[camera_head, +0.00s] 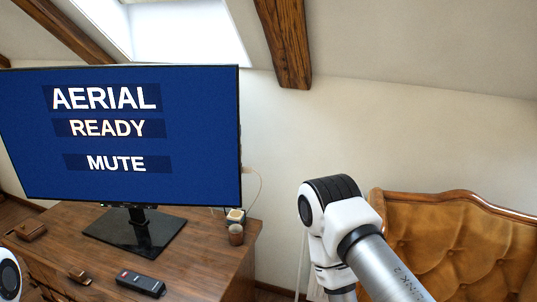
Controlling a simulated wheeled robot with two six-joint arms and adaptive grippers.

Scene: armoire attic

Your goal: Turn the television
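The television (120,135) stands on a wooden cabinet at the left, on a black glass base (134,232). Its screen is lit blue and reads "AERIAL READY MUTE". The screen faces towards me, slightly angled. My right arm shows at the lower right, but its gripper is out of the picture. A small part of my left arm shows at the lower left edge, and its gripper is not in view.
On the wooden cabinet (205,255) lie a dark remote control (140,284), a brown box (31,230) and a small brown item (79,277). A brown jar (236,234) stands near a white socket block (236,215).

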